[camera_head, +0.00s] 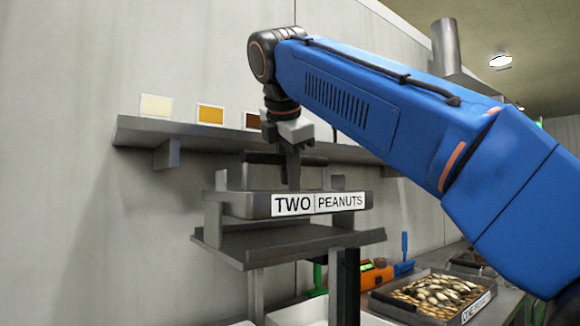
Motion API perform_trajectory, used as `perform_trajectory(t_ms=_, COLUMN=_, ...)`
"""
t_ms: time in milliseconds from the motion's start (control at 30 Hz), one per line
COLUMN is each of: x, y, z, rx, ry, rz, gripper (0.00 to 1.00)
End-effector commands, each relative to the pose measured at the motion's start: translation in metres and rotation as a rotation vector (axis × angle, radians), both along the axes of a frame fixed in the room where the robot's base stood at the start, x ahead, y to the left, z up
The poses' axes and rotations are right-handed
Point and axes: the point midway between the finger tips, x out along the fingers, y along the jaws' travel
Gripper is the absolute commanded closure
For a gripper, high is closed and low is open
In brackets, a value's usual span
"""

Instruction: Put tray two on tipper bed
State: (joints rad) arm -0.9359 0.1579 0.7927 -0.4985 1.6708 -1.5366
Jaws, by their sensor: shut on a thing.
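Tray two (262,208) is a dark grey tray with a white label reading "TWO PEANUTS" on its front. It is at the tipper bed (290,240), a grey platform on posts with upright side plates, and looks level between those plates. I cannot tell whether the tray rests on the bed or hangs just above it. My gripper (291,180) comes down from above at the middle of the tray and is shut on it. The exact grip point and the inside of the tray are hidden.
A wall shelf (180,134) with several colour sample cards runs behind the tipper bed. At the lower right, a tray labelled "ONE" (392,304) holds peanut-like contents. An orange tool (376,276) lies beside it. White containers (300,314) sit below the bed.

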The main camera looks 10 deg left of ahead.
Motion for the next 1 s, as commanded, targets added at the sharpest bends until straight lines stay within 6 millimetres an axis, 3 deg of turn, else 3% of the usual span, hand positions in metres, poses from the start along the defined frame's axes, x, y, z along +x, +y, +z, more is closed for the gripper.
perform_trajectory(t_ms=333, x=0.0, y=0.0, z=-0.014, rx=0.002, ry=-0.002, rz=0.001, gripper=1.0)
perform_trajectory(t_ms=700, x=0.0, y=-0.001, z=-0.045, rx=0.002, ry=-0.001, rz=0.0, gripper=1.0)
perform_trajectory(t_ms=1000, x=0.0, y=0.0, z=-0.048, rx=0.003, ry=-0.003, rz=0.001, gripper=1.0)
